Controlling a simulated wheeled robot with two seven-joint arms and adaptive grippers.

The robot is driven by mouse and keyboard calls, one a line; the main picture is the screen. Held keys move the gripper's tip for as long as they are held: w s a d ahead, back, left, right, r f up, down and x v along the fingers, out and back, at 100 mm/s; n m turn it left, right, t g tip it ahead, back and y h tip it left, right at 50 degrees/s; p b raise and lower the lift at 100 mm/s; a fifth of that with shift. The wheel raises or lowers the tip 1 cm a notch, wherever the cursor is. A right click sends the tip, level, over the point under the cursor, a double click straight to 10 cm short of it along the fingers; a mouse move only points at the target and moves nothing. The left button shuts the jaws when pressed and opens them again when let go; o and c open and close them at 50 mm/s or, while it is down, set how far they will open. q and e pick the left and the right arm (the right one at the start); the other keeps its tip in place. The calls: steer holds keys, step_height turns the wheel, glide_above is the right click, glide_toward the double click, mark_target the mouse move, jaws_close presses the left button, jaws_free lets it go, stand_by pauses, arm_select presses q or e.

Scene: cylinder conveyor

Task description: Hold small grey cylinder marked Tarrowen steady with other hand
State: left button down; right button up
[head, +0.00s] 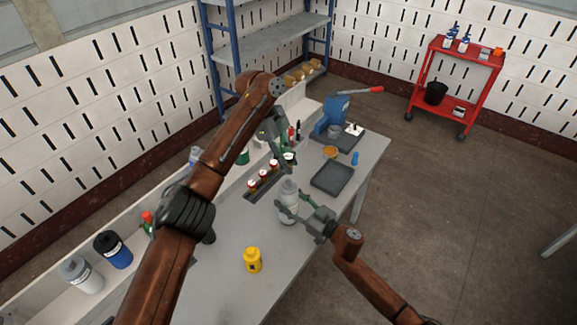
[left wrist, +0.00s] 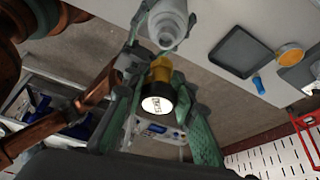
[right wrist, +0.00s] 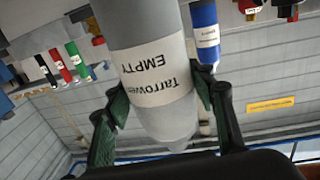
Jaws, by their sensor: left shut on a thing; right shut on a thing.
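The small grey cylinder marked Tarrowen (head: 289,200) stands upright at the table. Its label, reading "Tarrowen EMPTY", fills the middle of the right wrist view (right wrist: 158,75). My right gripper (head: 290,210) is shut on its body, with a finger on each side. In the left wrist view the cylinder's narrow neck (left wrist: 167,32) shows at the top. My left gripper (head: 286,160) is above the cylinder. It is shut on a small yellow-and-black fitting with a white round face (left wrist: 158,104), which appears apart from the neck. The cylinder's base is partly hidden.
A dark tray (head: 332,178), an orange dish (head: 330,152) and a blue press (head: 331,117) are to the right. Several red-topped items sit in a dark rack (head: 269,186). The tabletop between cylinder and yellow bottle is clear.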

mark_target(292, 157)
arm_select(q)
steer(key=shift+r, duration=2.6)
arm_select(e)
steer(key=o, duration=1.4)
steer(key=v, duration=1.2)
arm_select(q)
steer(key=shift+r, duration=0.1)
steer(key=shift+r+p, duration=1.05)
steer(key=shift+r, duration=0.25)
steer(key=shift+r+p, duration=1.15)
steer(key=shift+p, duration=0.3)
arm_select(e)
step_height(292, 157, up, 7)
steer(key=shift+s+f, duration=0.1)
